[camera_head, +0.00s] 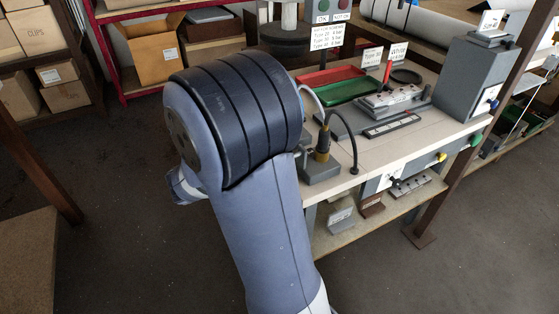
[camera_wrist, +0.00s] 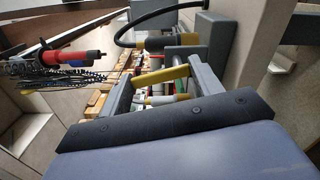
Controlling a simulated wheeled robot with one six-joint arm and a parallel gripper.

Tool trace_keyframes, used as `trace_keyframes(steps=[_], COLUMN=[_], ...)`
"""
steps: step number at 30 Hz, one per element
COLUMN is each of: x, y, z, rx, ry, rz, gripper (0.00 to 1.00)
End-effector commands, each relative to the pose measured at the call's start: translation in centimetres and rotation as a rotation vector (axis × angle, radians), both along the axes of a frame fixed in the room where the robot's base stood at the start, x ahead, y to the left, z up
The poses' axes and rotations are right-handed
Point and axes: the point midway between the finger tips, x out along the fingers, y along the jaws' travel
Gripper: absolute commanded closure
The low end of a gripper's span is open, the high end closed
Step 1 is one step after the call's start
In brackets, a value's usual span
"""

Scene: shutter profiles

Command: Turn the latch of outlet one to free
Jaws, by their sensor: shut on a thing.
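My gripper (camera_wrist: 162,84) shows in the wrist view as two grey fingers, shut on a yellow bar (camera_wrist: 160,76) that spans between them. I cannot tell from the view whether this bar is the latch of outlet one. In the head view my arm hides the gripper and whatever it holds. The bench front carries a yellow knob (camera_head: 441,156), a green knob (camera_head: 476,140) and a dark knob (camera_head: 393,181). A blue knob (camera_head: 494,104) sits on the grey box at the right. Outlet numbers and latch positions are not readable.
A yellow-and-black connector (camera_head: 322,142) stands on a grey block (camera_head: 321,170) at the bench's near left corner, with a black hose beside it. Red (camera_head: 330,76) and green (camera_head: 350,90) trays lie behind. A brown post (camera_head: 447,180) stands before the bench.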

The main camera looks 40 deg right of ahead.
Motion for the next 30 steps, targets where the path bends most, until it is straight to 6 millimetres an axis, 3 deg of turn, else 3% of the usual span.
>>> trace_keyframes(steps=[12,30], x=[-0.50,-0.60], y=[0.13,0.14], z=[-0.24,-0.06], rx=[-0.052,-0.062], ry=[-0.221,-0.267], rz=[0.000,-0.001], gripper=[0.62,0.62])
